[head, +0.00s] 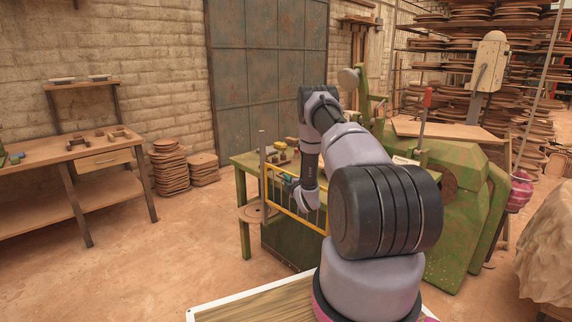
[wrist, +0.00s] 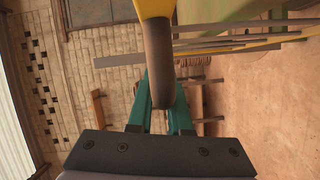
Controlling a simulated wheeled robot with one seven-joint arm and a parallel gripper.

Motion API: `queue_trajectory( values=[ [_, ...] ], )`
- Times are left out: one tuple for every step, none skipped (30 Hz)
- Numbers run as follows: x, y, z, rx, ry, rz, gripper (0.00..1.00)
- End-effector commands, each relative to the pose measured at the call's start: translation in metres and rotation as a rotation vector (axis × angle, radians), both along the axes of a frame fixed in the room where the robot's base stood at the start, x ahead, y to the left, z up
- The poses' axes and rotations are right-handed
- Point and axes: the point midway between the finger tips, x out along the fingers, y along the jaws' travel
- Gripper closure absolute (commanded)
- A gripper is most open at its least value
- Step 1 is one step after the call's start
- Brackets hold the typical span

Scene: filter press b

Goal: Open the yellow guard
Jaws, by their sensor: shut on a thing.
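The yellow guard (head: 300,221) is a frame with thin upright bars on the front of the green machine in the head view. Part of it is hidden behind my arm. In the wrist view a yellow part of the guard (wrist: 155,8) shows at the top, with a dark brown rounded handle (wrist: 158,62) running down from it. My gripper (wrist: 160,105) has teal fingers on both sides of this handle and is shut on it. In the head view my gripper (head: 288,180) is small beside the guard's upper left part and partly hidden by my wrist.
The green machine (head: 460,205) fills the right middle, with a red-tipped lever (head: 427,98) standing up. A wooden workbench (head: 75,155) is at the left, with stacked round discs (head: 170,168) beside it. The floor between bench and machine is open.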

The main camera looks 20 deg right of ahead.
Motion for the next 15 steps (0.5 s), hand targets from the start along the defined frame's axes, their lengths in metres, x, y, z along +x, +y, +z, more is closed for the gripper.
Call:
queue_trajectory(
  values=[
    [-0.002,-0.001,-0.018,0.002,0.006,-0.002,1.0],
    [-0.002,-0.001,-0.025,0.002,0.005,-0.002,1.0],
    [-0.002,0.0,-0.035,0.002,0.005,-0.002,1.0],
    [-0.002,-0.001,-0.041,0.002,0.005,-0.002,1.0],
    [-0.002,-0.001,-0.047,0.002,0.005,-0.001,1.0],
    [-0.002,0.0,-0.055,0.002,0.005,-0.001,1.0],
    [-0.002,-0.001,-0.06,0.001,0.005,-0.001,1.0],
    [-0.002,-0.001,-0.064,0.001,0.005,-0.001,1.0],
    [-0.002,-0.001,-0.07,0.001,0.005,-0.001,1.0],
    [-0.002,-0.001,-0.073,0.001,0.004,-0.001,1.0],
    [-0.002,-0.001,-0.076,0.001,0.004,-0.001,1.0],
    [-0.002,-0.001,-0.079,0.001,0.004,-0.001,1.0],
    [-0.001,-0.001,-0.081,0.001,0.004,-0.001,1.0],
    [-0.001,-0.001,-0.083,0.001,0.004,-0.001,1.0],
    [-0.001,-0.001,-0.084,0.001,0.003,-0.001,1.0]
  ],
)
